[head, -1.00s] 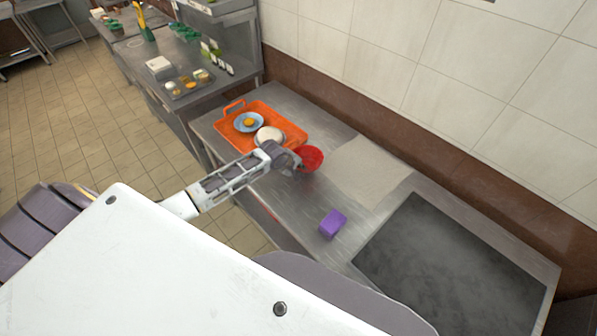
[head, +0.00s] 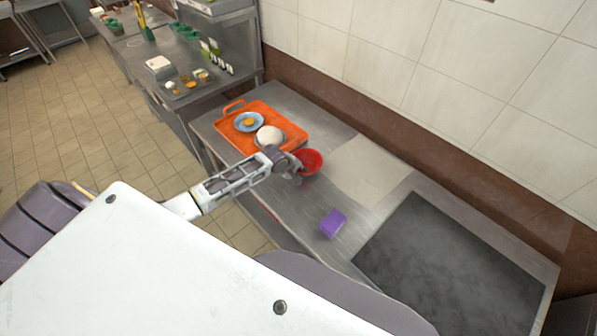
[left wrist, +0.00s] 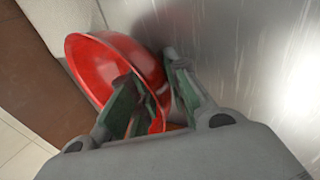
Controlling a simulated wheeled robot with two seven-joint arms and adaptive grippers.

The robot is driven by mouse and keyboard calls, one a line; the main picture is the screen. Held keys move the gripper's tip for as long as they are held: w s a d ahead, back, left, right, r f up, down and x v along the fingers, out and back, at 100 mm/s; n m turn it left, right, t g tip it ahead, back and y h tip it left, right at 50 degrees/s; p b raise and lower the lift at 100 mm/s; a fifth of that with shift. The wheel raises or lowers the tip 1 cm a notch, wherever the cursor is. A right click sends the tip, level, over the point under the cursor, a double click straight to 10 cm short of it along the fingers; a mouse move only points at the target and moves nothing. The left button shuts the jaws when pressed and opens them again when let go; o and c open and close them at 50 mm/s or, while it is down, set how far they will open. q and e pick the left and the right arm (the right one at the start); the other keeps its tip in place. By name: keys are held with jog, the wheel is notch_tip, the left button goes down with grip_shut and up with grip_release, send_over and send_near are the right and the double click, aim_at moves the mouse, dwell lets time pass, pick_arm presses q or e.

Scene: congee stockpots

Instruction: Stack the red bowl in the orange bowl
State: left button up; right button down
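The red bowl (head: 311,161) is at the tip of my left gripper (head: 294,166), above or on the steel counter just right of the orange tray. In the left wrist view the red bowl (left wrist: 112,68) looks tilted, and the green fingers of my left gripper (left wrist: 150,85) lie on either side of its wall, shut on it. I cannot tell whether its base touches the counter. I cannot pick out an orange bowl for sure; a bit of orange shows behind the fingers in the left wrist view. My right gripper is not in view.
The orange tray (head: 232,136) holds a light-blue dish (head: 240,127) with a small orange-yellow thing, and a white rounded thing (head: 269,135). A purple block (head: 333,223) lies nearer on the counter. A dark plate (head: 450,270) fills the right end. A tiled wall stands behind.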

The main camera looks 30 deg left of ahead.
pick_arm(q)
jog(key=shift+r, duration=0.1)
jog(key=b+v, duration=0.1)
jog(key=v, duration=1.1)
dwell(0.6)
dwell(0.4)
